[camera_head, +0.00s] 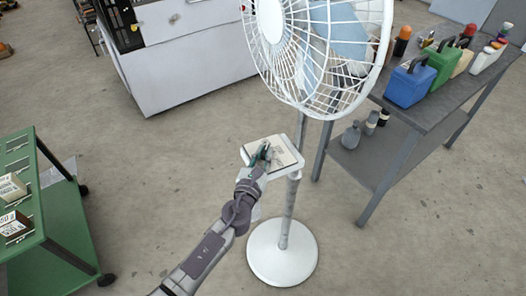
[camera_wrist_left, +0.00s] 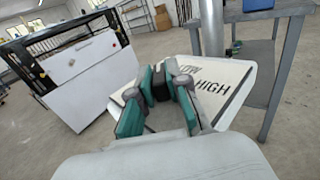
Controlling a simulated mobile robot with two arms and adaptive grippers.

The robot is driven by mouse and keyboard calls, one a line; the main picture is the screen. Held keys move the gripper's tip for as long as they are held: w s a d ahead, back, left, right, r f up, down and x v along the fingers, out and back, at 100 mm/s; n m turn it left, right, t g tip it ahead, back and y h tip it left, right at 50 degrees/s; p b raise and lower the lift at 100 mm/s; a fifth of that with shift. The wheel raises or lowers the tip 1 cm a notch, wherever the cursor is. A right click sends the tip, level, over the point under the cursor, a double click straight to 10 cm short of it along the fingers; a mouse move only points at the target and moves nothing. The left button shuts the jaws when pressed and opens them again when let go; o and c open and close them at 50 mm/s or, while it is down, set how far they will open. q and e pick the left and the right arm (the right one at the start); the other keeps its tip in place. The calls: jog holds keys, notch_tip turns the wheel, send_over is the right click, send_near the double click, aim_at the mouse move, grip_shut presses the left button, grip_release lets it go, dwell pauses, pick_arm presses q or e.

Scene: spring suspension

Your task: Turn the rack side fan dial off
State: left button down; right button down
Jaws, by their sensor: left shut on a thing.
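The white standing fan (camera_head: 310,50) is in the middle of the head view, on a grey pole with a round white base (camera_head: 282,255). Its control panel (camera_head: 288,153) is a pale plate fixed to the pole. In the left wrist view the panel (camera_wrist_left: 232,88) reads HIGH, with another word partly covered. My left gripper (camera_head: 262,152) is over the panel, its green-padded fingers (camera_wrist_left: 160,85) shut on a dark dial (camera_wrist_left: 160,84). The fingers hide most of the dial, so its setting cannot be read. My right gripper is in neither view.
A grey rack table (camera_head: 425,120) with blue and green jugs and bottles stands right of the fan. A green cart (camera_head: 50,225) with boxes is at the left. A white cabinet (camera_head: 185,60) stands behind. The floor between is clear.

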pick_arm(q)
jog(key=shift+d+n+t+y, duration=0.15)
jog(key=shift+n+t+y, duration=0.25)
jog(key=shift+n+y, duration=1.15)
jog(key=shift+y, duration=0.65)
jog(key=c, duration=1.1)
grip_release()
jog(key=shift+c, duration=0.2)
jog(key=s, duration=1.2)
jog(key=shift+a, duration=0.4)
